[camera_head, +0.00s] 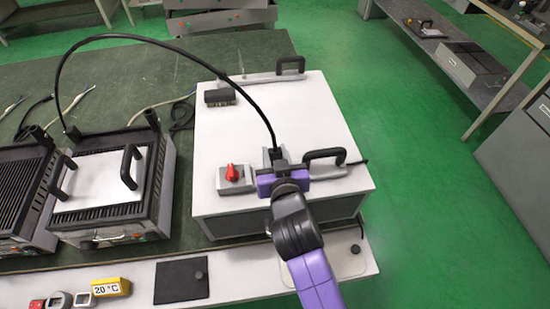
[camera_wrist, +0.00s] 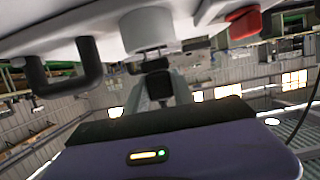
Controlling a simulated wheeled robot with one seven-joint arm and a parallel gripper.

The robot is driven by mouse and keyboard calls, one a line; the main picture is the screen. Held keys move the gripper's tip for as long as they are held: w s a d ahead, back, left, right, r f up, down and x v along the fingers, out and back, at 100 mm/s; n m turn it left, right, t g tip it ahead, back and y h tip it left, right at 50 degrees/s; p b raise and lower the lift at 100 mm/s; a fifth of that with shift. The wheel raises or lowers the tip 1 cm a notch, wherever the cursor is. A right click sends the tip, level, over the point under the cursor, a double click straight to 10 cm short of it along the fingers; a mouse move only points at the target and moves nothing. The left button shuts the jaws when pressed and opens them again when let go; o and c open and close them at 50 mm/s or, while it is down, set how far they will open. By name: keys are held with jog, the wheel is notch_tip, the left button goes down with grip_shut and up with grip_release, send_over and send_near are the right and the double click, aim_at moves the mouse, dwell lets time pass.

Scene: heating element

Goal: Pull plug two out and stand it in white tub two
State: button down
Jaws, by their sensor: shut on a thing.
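My gripper (camera_head: 277,168) is over the front of the white box (camera_head: 285,120), between a red knob and a black handle. It is shut on a black plug (camera_head: 275,153), whose black cable arcs up and left to the grill with a white plate (camera_head: 105,178). In the wrist view, the gripper (camera_wrist: 157,92) shows around a dark piece that appears to be the plug (camera_wrist: 158,84). A white round piece (camera_wrist: 148,32) shows just beyond it; I cannot tell whether this is a tub, or whether the plug touches it. No plug number is readable.
The red knob (camera_head: 232,173) is left of my gripper and the front handle (camera_head: 325,156) right. A black socket block (camera_head: 219,96) and another handle (camera_head: 290,66) are at the box's back. A second grill (camera_head: 22,185) stands far left. A yellow 20 °C display (camera_head: 110,288) is at the front edge.

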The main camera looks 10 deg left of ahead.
aim_at(275, 150)
notch_tip(275, 150, up, 17)
jog(key=shift+r, duration=0.2)
jog(key=shift+f, duration=0.1)
